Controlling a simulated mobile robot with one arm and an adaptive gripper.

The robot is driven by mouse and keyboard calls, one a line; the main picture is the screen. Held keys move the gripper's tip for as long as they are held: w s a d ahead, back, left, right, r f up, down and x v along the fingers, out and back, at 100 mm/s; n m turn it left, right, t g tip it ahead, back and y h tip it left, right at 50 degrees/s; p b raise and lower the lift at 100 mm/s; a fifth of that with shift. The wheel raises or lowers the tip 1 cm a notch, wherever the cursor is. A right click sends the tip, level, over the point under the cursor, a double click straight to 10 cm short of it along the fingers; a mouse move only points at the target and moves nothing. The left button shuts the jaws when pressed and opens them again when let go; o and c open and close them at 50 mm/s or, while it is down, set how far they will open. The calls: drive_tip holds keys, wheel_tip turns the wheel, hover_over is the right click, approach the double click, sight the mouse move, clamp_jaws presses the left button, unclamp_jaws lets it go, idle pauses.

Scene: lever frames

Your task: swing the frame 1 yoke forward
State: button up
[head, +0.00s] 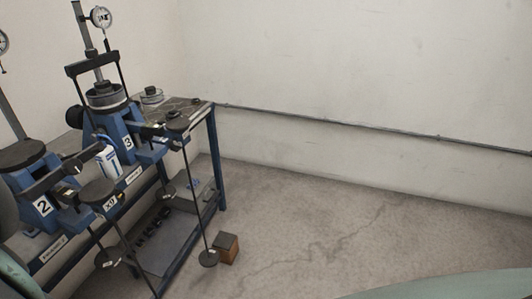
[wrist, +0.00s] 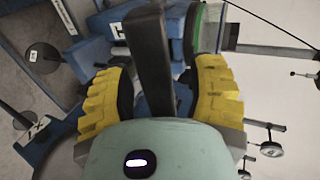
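In the wrist view my gripper (wrist: 160,85) has two yellow ribbed fingers, spread apart. A dark flat bar (wrist: 152,50) lies between them, running from the top of the picture down to my palm. A gap shows beside the bar, so the fingers do not look closed on it. The bar looks like a frame's yoke. A blue frame body (wrist: 95,52) lies behind it; its white label is partly hidden and I cannot read it for sure. In the head view, frame 2 (head: 42,207) and frame 3 (head: 128,142) show, but no frame marked 1. My gripper is not seen there.
The frames stand on a blue-legged bench (head: 213,150). Hanging rods with dark discs (head: 208,258) reach down in front of it. A small brown block (head: 228,240) sits on the floor (head: 340,235). The floor to the right is clear up to the wall.

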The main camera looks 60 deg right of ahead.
drive_tip(key=shift+r, duration=0.1)
wheel_tip(320, 180, up, 10)
drive_tip(key=shift+f, duration=0.1)
idle(0.5)
